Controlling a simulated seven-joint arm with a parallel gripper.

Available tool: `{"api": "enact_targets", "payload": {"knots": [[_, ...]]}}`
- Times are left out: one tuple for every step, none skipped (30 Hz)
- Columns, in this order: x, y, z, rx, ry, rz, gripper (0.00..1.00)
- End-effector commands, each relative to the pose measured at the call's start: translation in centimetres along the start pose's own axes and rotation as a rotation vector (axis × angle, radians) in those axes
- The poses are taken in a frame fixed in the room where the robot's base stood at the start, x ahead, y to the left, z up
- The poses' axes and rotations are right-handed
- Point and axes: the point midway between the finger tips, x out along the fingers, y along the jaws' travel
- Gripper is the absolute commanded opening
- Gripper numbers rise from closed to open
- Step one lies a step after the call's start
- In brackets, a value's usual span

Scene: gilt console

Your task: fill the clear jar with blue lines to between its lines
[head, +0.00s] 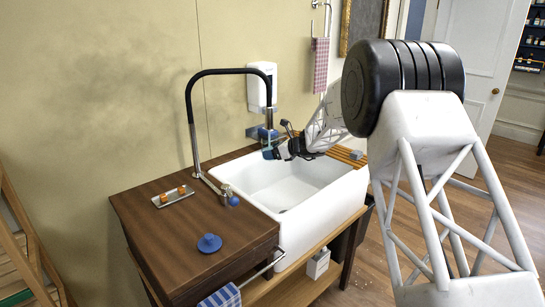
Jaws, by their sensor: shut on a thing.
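My gripper (280,151) is shut on a small clear, bluish thing, which looks like the jar (268,154). It is held above the back of the white sink, below the tap's spout (269,118). The jar is very small in this view. Its lines and any water in it cannot be made out. The tap (191,135) has a tall black arched hose and a steel column. A blue knob (234,201) sits at the tap's base. Whether water runs from the spout cannot be told.
The white sink (338,196) is open below the gripper. On the brown counter (140,215) are a round blue knobbed thing (209,243) and a metal tray (162,203) with orange pieces. A white dispenser (259,87) hangs behind the spout. A slatted wooden board (344,154) lies right.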

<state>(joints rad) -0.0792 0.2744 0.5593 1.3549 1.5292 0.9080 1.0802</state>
Motion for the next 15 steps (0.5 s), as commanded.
{"api": "enact_targets", "payload": {"knots": [[-0.4, 0.4, 0.1, -0.001, -0.001, -0.001, 0.36], [-0.6, 0.6, 0.0, -0.001, -0.001, -0.001, 0.36], [-0.8, 0.9, -0.1, -0.001, -0.001, 0.000, 0.36], [-0.9, 1.1, -0.2, -0.001, -0.001, 0.000, 0.36], [-1.1, 1.4, -0.2, -0.002, -0.001, 0.000, 0.36], [-1.4, 1.7, -0.3, -0.002, -0.001, -0.001, 0.36], [-1.6, 1.9, -0.3, -0.002, -0.001, -0.001, 0.36], [-1.7, 2.1, -0.4, -0.002, -0.001, -0.001, 0.36], [-1.9, 2.4, -0.5, -0.001, -0.001, -0.001, 0.36], [-2.1, 2.6, -0.6, -0.001, -0.001, -0.001, 0.36], [-2.2, 2.8, -0.7, -0.001, -0.001, -0.001, 0.36], [-2.5, 3.1, -0.8, -0.001, -0.002, -0.001, 0.36], [-2.6, 3.3, -0.8, 0.000, -0.002, -0.001, 0.36], [-2.7, 3.5, -0.9, -0.001, -0.002, -0.001, 0.36], [-2.8, 3.6, -1.0, -0.001, -0.001, -0.001, 0.36]]}}
